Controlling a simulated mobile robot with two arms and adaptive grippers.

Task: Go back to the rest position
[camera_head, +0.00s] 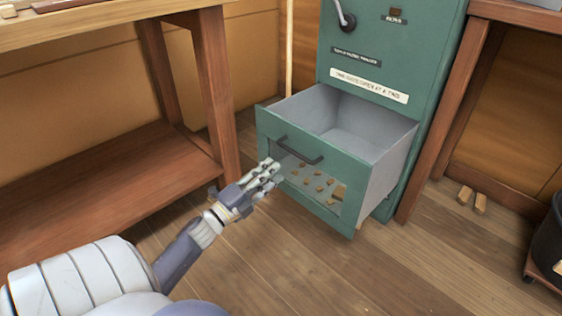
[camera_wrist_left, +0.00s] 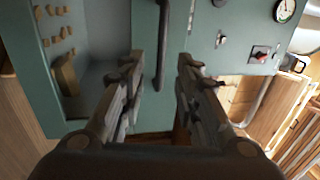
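My left gripper (camera_head: 272,173) is in front of the open drawer (camera_head: 286,166) of a green cabinet (camera_head: 375,45), just below and left of its dark bar handle (camera_head: 300,151). In the left wrist view my left gripper (camera_wrist_left: 158,65) has its two fingers spread apart with nothing held. The handle (camera_wrist_left: 163,45) shows upright in that view, ahead of the gap between the fingers. I cannot tell whether a finger touches the drawer front. My right gripper is in neither view.
The drawer's grey inside looks empty; small wooden pieces (camera_head: 318,184) show in its front panel. A wooden bench (camera_head: 212,90) stands left and another wooden frame (camera_head: 445,110) right. A dark bin (camera_head: 551,245) is at the right edge. The plank floor (camera_head: 400,270) in front is clear.

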